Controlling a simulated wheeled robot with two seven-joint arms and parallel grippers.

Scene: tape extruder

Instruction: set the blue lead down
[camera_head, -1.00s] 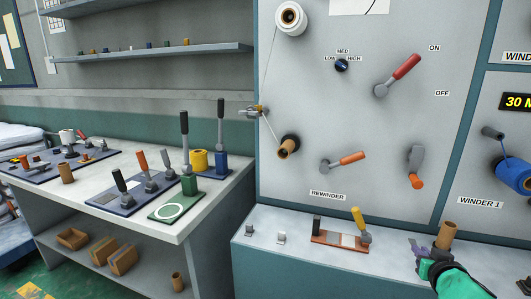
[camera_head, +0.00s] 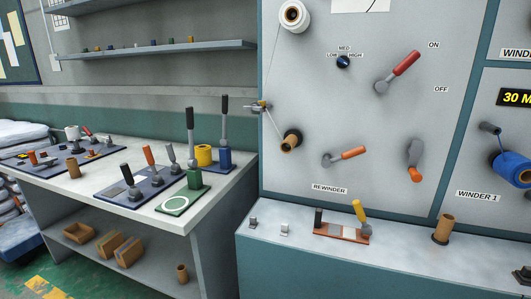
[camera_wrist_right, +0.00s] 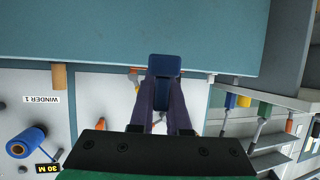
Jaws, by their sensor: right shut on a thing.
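The blue lead (camera_wrist_right: 165,66) shows in the right wrist view as a dark blue block. My right gripper (camera_wrist_right: 162,92) is shut on it, with one dark finger on each side. The lead is in front of the plain teal panel and the machine's ledge, which appear upside down. I cannot tell whether it touches any surface. In the head view only a small dark piece (camera_head: 523,275) shows at the right edge; I cannot tell whether it is the gripper or the lead. My left gripper is not in view.
The ledge (camera_head: 410,245) holds a cardboard tube (camera_head: 443,229), a brown plate with a yellow-handled lever (camera_head: 341,233) and two small metal clips. The rewinder panel (camera_head: 420,130) rises behind. A workbench (camera_head: 225,190) with lever tools stands left. The ledge between plate and tube is clear.

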